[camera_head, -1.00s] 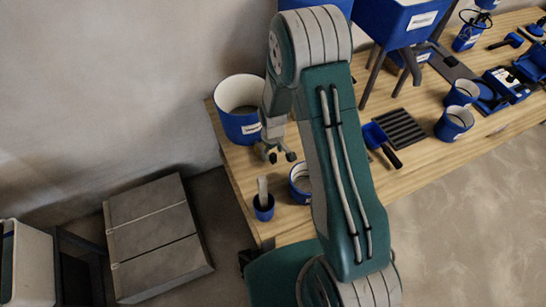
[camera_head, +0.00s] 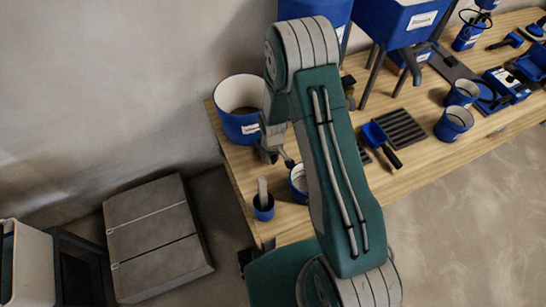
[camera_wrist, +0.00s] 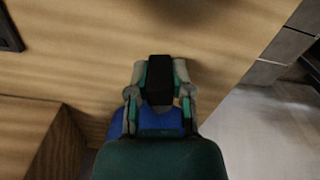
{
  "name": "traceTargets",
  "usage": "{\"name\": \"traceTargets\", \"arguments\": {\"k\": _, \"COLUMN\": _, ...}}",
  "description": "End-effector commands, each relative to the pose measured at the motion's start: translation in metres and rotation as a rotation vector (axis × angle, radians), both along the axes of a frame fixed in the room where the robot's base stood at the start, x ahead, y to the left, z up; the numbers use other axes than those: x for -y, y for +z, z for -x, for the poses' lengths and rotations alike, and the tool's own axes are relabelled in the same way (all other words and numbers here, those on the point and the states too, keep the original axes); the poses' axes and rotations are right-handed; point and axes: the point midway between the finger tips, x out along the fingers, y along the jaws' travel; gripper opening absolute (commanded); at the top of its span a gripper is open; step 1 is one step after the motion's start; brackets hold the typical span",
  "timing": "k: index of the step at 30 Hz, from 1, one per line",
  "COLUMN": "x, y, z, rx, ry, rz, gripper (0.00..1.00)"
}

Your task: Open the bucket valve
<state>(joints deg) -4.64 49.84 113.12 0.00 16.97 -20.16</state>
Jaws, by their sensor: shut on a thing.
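A blue bucket (camera_head: 238,124) with a white inside and a white label stands at the table's left end in the head view. My gripper (camera_head: 278,160) is low beside its right front side. In the wrist view, my gripper (camera_wrist: 160,88) is shut on a black block-like piece (camera_wrist: 160,72), which looks like the valve handle. A blue surface (camera_wrist: 148,122) shows just below it, partly covered by my wrist. The valve body is hidden by my arm in the head view, and I cannot tell how far it is turned.
A small blue cup (camera_head: 263,209) with a light tool stands near the table's front left edge. A blue-rimmed cup (camera_head: 299,181) is close to my gripper, partly behind my arm. A blue hopper on legs (camera_head: 405,22) stands at the back. Grey boxes (camera_head: 155,240) lie on the floor at left.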

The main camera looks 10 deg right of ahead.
Motion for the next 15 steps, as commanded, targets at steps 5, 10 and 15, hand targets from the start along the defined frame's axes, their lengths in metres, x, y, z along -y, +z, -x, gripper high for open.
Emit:
{"name": "traceTargets", "arguments": {"k": 5, "x": -0.0052, "y": -0.0007, "z": 0.0024, "rx": -0.001, "ry": 0.005, "rz": 0.0, "gripper": 0.0}}
{"name": "traceTargets", "arguments": {"k": 10, "x": -0.0052, "y": -0.0007, "z": 0.0026, "rx": -0.002, "ry": 0.006, "rz": 0.0, "gripper": 0.6}}
{"name": "traceTargets", "arguments": {"k": 15, "x": -0.005, "y": -0.0005, "z": 0.0025, "rx": -0.001, "ry": 0.005, "rz": 0.0, "gripper": 0.63}}
